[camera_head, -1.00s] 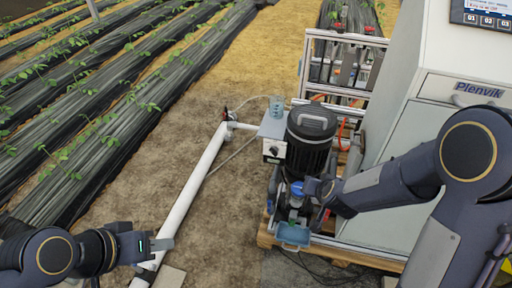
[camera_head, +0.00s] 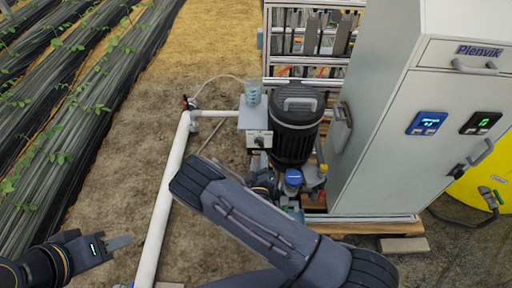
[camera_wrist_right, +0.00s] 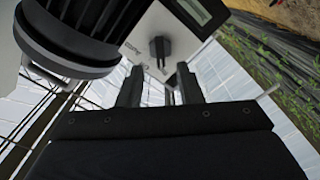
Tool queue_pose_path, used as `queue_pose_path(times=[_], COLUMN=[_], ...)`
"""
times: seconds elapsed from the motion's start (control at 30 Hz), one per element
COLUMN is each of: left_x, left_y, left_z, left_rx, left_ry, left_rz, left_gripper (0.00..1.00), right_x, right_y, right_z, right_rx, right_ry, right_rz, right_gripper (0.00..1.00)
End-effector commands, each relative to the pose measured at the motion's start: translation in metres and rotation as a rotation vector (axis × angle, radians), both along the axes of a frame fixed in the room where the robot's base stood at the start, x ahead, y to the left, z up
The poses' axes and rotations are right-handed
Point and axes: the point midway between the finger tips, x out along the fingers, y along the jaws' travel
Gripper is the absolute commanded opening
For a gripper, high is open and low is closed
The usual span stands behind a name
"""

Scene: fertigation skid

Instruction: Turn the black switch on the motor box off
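The motor box (camera_head: 254,120) is a light grey box at the left side of the black ribbed motor (camera_head: 297,125). Its black switch (camera_head: 259,142) is on the front panel. In the right wrist view the black switch (camera_wrist_right: 159,48) stands out from the pale panel, and its knob looks roughly in line with the gripper fingers. My right gripper (camera_wrist_right: 158,86) is open and empty, its fingers pointing toward the switch, apart from it. In the head view my right forearm hides most of that gripper. My left gripper (camera_head: 118,243) is low at the left, far from the box; its finger opening is unclear.
A blue-capped fitting (camera_head: 293,177) is below the motor. A white pipe (camera_head: 168,195) runs along the ground to the left. A grey cabinet (camera_head: 385,150) stands close on the right, with a shelf rack (camera_head: 310,70) behind.

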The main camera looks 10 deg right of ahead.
Motion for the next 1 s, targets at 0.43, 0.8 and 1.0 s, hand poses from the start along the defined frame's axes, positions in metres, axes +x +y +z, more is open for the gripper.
queue_pose_path(times=[0.43,0.8,1.0], left_x=[0.000,0.000,0.000], left_y=[0.000,0.000,0.000], left_z=[0.007,0.007,0.007], left_rx=[0.000,0.000,0.000], left_ry=[0.000,0.000,0.000], left_rz=[0.000,0.000,0.000], left_gripper=[0.36,0.36,0.36], right_x=[0.052,0.053,0.053], right_y=[-0.016,-0.016,-0.016], right_z=[0.000,0.000,0.000], right_rx=[0.003,0.003,0.003], right_ry=[0.002,0.002,0.002], right_rz=[-0.003,-0.001,-0.001], right_gripper=[0.33,0.18,0.00])
